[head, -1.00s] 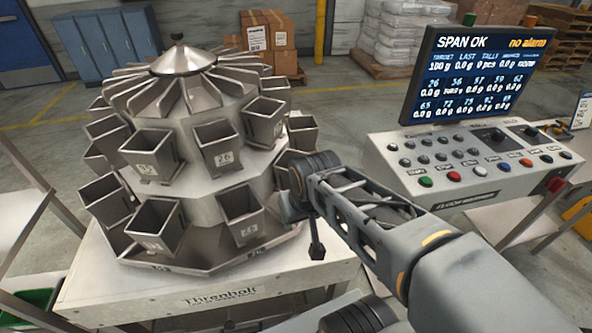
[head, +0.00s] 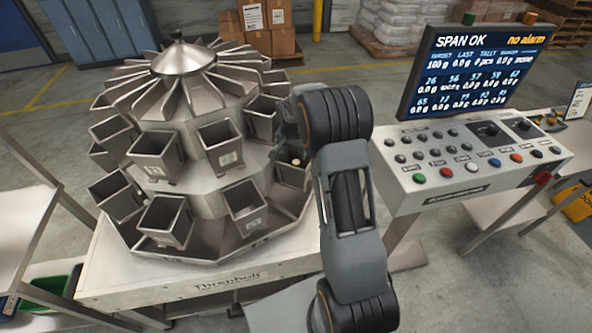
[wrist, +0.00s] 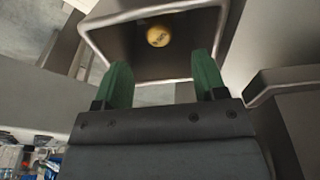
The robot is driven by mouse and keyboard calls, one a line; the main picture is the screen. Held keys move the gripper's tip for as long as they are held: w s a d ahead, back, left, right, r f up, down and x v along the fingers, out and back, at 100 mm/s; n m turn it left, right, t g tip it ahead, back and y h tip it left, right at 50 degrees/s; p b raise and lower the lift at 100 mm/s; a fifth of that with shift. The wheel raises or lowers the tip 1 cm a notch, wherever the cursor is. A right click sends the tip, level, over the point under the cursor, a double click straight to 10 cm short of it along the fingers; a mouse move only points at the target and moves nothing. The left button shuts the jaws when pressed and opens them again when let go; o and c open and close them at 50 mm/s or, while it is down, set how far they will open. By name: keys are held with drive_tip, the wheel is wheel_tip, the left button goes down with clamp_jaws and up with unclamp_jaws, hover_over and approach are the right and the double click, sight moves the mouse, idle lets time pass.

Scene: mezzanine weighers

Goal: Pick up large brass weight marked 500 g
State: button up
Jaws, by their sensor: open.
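A round brass weight (wrist: 158,36) with dark markings, too small to read, lies inside a metal bucket (wrist: 134,24) in the wrist view. My gripper (wrist: 160,75) is open and empty. Its two green fingers point at the bucket's mouth, one toward each side, with the weight beyond and between them. In the head view a small yellowish top (head: 296,161) shows in a bucket at the right side of the weigher, partly hidden by my arm. The fingers are hidden there.
The multihead weigher (head: 190,110) has rings of open metal buckets close around my arm. A control console (head: 470,160) with buttons and a screen (head: 478,75) reading SPAN OK stands to the right. In the wrist view, metal walls flank the gripper.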

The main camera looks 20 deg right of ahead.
sight(296, 162)
drive_tip(key=shift+w+d+f+p, duration=0.1)
drive_tip(key=shift+d+f+p, duration=0.2)
drive_tip(key=shift+f, duration=0.9)
drive_tip(key=shift+w+d+f+p, duration=0.15)
drive_tip(key=shift+f+p, duration=0.3)
drive_tip(key=shift+f, duration=0.75)
drive_tip(key=shift+w+d+f+p, duration=0.1)
drive_tip(key=shift+f+p, duration=0.25)
drive_tip(key=shift+f, duration=0.85)
clamp_jaws()
